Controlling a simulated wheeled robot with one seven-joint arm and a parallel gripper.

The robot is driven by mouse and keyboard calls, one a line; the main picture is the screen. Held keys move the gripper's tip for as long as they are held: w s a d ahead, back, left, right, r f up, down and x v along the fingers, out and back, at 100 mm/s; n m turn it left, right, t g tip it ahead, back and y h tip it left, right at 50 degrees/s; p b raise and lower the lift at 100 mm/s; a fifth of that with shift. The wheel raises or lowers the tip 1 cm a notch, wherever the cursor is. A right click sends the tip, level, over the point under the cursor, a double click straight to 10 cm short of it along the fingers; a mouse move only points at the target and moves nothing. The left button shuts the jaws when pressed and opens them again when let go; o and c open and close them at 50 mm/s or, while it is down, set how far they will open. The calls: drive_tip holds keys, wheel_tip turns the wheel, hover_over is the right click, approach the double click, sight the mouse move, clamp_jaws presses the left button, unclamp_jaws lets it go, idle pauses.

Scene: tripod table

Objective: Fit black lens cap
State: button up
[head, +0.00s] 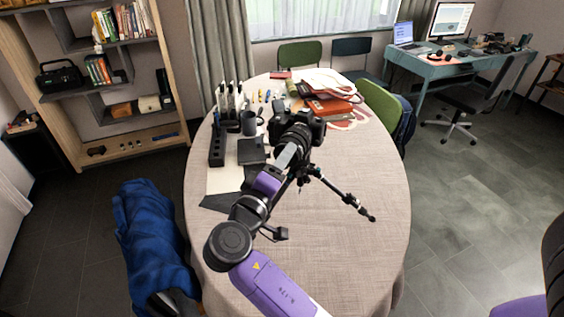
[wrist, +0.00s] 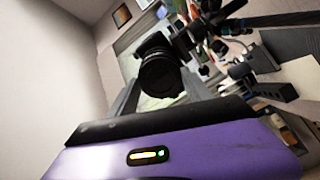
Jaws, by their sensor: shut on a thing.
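The black camera (head: 303,126) sits on its tripod (head: 345,198) on the table, and its dark lens barrel (wrist: 152,45) shows in the wrist view. My gripper (head: 287,153) is at the front of the camera in the head view. In the wrist view my gripper (wrist: 160,88) has its two grey fingers on either side of a black round disc, the lens cap (wrist: 160,78). The cap is in line with the lens and right in front of it or on it. I cannot tell whether it is seated. In the head view my gripper and the camera hide the cap.
The oval table (head: 345,260) has free room at its front and right. A mug (head: 249,123), a black box (head: 251,150), a dark organiser (head: 217,146) and red folders (head: 328,106) stand around the camera. A tripod leg reaches out to the right.

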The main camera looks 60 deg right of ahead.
drive_tip(key=shift+d, duration=0.1)
idle(0.3)
drive_tip(key=o, duration=1.8)
drive_tip(key=shift+s+a, duration=0.2)
drive_tip(key=shift+a, duration=0.95)
drive_tip(key=shift+s+a, duration=0.25)
drive_tip(key=shift+a, duration=0.95)
drive_tip(key=shift+s+a, duration=0.2)
drive_tip(key=shift+a, duration=0.95)
drive_tip(key=shift+w, duration=0.1)
